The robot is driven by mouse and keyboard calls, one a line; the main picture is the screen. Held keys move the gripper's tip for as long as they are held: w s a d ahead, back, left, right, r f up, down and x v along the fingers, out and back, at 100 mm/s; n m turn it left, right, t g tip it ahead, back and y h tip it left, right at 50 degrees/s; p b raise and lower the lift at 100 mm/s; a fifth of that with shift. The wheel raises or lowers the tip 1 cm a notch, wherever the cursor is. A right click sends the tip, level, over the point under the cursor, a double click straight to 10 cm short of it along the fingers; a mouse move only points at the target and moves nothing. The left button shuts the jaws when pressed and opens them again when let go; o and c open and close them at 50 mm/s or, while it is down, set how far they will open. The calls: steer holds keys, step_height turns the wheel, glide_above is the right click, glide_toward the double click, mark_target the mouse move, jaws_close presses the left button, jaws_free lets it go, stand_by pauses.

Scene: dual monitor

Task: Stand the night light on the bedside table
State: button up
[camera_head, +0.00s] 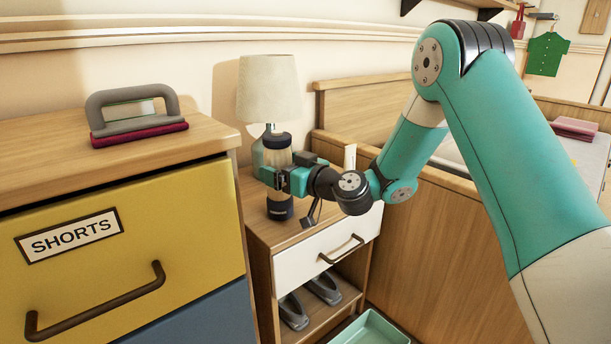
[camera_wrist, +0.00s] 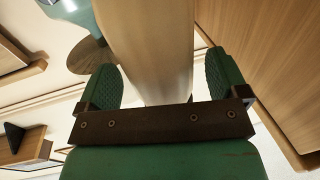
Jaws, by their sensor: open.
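The night light appears to be the upright cylinder (camera_head: 279,156) with a beige body, navy top and navy base. Its base rests on the bedside table (camera_head: 311,227), near the table's left side. My gripper (camera_head: 277,178) reaches in from the right at the cylinder's mid-height. Its jaws are open, one on each side of the body. In the wrist view the pale body (camera_wrist: 155,45) lies between the green fingers of my gripper (camera_wrist: 160,75). I cannot tell whether either finger touches it. The fingers hide part of the cylinder's middle.
A lamp with a cream shade (camera_head: 268,90) stands close behind the cylinder. A yellow-fronted dresser (camera_head: 130,250) is at left, with a grey-handled item (camera_head: 134,115) on top. The bed's wooden side (camera_head: 440,240) is at right. A green tray (camera_head: 372,328) lies low in front.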

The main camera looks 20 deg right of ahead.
steer(key=b+v, duration=0.4)
steer(key=v, duration=0.6)
steer(key=s+a+n+g+y, duration=0.45)
steer(key=s+a+g, duration=0.45)
steer(key=s+a, duration=0.3)
steer(key=s+a+f+g+h, duration=0.15)
steer(key=s+g+h, duration=0.3)
steer(key=s, duration=0.45)
steer(key=s+d+m+g+h, duration=0.2)
steer(key=s+d+m+h, duration=0.1)
steer(key=s, duration=0.5)
steer(key=shift+d+f+h, duration=0.25)
steer(key=shift+d+h, duration=0.4)
steer(key=shift+h, duration=0.15)
